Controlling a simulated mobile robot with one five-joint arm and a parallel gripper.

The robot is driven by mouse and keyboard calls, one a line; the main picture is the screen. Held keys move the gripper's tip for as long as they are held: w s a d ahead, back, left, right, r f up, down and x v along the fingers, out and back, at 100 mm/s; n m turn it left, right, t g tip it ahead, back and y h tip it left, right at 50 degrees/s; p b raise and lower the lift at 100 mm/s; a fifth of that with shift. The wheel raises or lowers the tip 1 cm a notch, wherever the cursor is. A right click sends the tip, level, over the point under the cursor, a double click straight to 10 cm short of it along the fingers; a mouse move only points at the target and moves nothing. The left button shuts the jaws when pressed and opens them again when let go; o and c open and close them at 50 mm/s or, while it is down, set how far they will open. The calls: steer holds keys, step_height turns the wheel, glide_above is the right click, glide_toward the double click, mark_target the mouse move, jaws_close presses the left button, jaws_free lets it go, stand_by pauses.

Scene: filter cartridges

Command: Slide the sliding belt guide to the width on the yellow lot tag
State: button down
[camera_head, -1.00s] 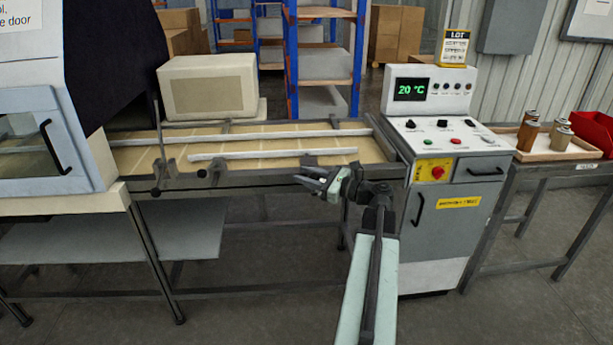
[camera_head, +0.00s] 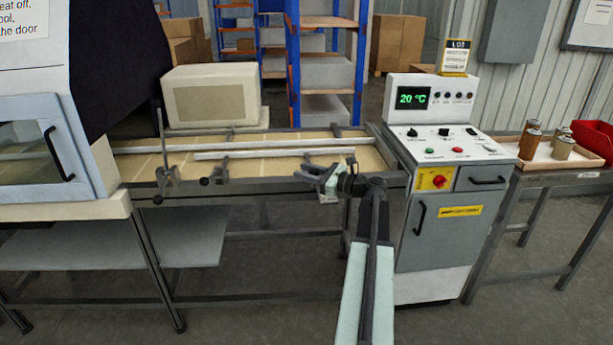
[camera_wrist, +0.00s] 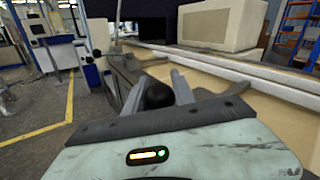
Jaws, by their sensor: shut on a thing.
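The yellow lot tag (camera_head: 455,58) stands on top of the control cabinet; I can read "LOT" but not its smaller lines. The sliding belt guide is the shorter pale near rail (camera_head: 250,154) over the tan belt, close to and roughly parallel with the longer far rail (camera_head: 250,145). My gripper (camera_head: 322,172) is at the belt's front edge, by the right part of the guide. In the wrist view its fingers (camera_wrist: 158,88) are shut on a black knob (camera_wrist: 157,97), which sits between them. The knob's link to the guide is hidden.
A beige box (camera_head: 212,95) stands behind the belt. The control cabinet (camera_head: 440,215) is close to the right of my arm. A side table with canisters (camera_head: 528,145) and a red bin (camera_head: 592,137) is farther right. A glass-doored oven (camera_head: 40,150) stands left.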

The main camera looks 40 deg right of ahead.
steer(key=shift+d+r, duration=0.1)
steer(key=shift+d, duration=0.1)
steer(key=c, duration=1.1)
jaws_free()
steer(key=shift+w, duration=0.1)
steer(key=shift+o, duration=0.2)
steer(key=v, duration=0.8)
steer(key=shift+a, duration=0.1)
